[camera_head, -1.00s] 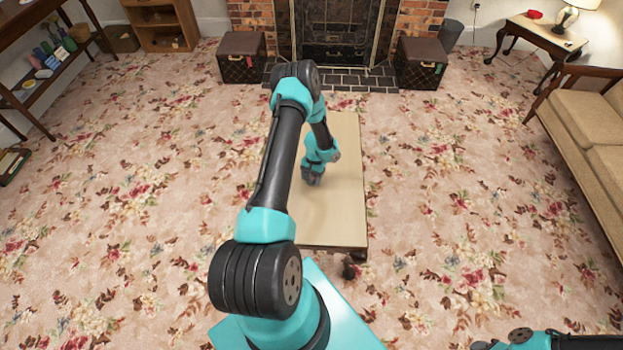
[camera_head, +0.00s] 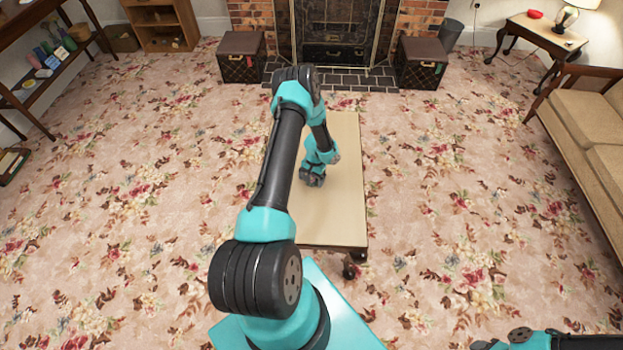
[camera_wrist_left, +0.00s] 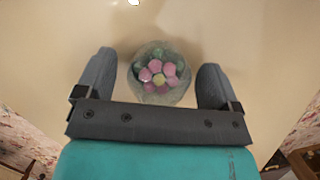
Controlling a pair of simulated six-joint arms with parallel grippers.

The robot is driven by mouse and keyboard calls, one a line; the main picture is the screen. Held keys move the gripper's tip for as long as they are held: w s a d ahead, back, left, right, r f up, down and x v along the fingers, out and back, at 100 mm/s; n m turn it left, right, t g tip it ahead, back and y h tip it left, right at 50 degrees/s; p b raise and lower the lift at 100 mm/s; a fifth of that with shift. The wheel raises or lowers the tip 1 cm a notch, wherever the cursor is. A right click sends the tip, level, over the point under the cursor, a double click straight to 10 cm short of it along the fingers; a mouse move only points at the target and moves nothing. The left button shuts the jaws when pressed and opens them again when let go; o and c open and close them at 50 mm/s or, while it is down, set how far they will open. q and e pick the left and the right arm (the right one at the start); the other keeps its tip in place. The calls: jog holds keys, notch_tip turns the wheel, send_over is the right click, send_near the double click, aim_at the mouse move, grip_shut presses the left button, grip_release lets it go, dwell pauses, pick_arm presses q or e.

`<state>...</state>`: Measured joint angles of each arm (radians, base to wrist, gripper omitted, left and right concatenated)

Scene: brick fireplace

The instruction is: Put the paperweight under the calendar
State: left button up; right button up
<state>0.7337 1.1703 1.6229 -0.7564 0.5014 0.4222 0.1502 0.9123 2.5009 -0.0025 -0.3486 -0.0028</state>
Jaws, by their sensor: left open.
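The paperweight (camera_wrist_left: 160,73) is a round, clear piece with pink, green and yellow shapes inside. In the left wrist view it sits on the pale tabletop between the spread fingers of my left gripper (camera_wrist_left: 155,85), which is open, with a gap visible on each side. In the head view my left gripper (camera_head: 312,180) is low over the left part of the table (camera_head: 345,210), and the paperweight is hidden there. I cannot make out a calendar in either view. My right gripper is out of view.
The rest of the visible tabletop is bare. A tiny white patch (camera_wrist_left: 134,2) is cut off at the left wrist view's top edge. Two dark trunks (camera_head: 242,58) (camera_head: 420,63) flank the fireplace, and a sofa (camera_head: 590,125) stands at the right.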

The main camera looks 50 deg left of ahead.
pick_arm(q)
jog(key=v, duration=1.2)
jog(key=shift+r, duration=0.1)
dwell(0.4)
jog(key=d+m+t+h, duration=0.2)
jog(key=d, duration=2.1)
jog(key=s+d+r+m+t, duration=0.1)
jog(key=s+d+r, duration=0.5)
jog(key=s+d, duration=0.4)
jog(key=d, duration=0.3)
jog(key=shift+s+d+r+t+h, duration=0.2)
jog(key=shift+s+d+t+h, duration=0.1)
jog(key=shift+d, duration=0.1)
jog(key=shift+o, duration=0.3)
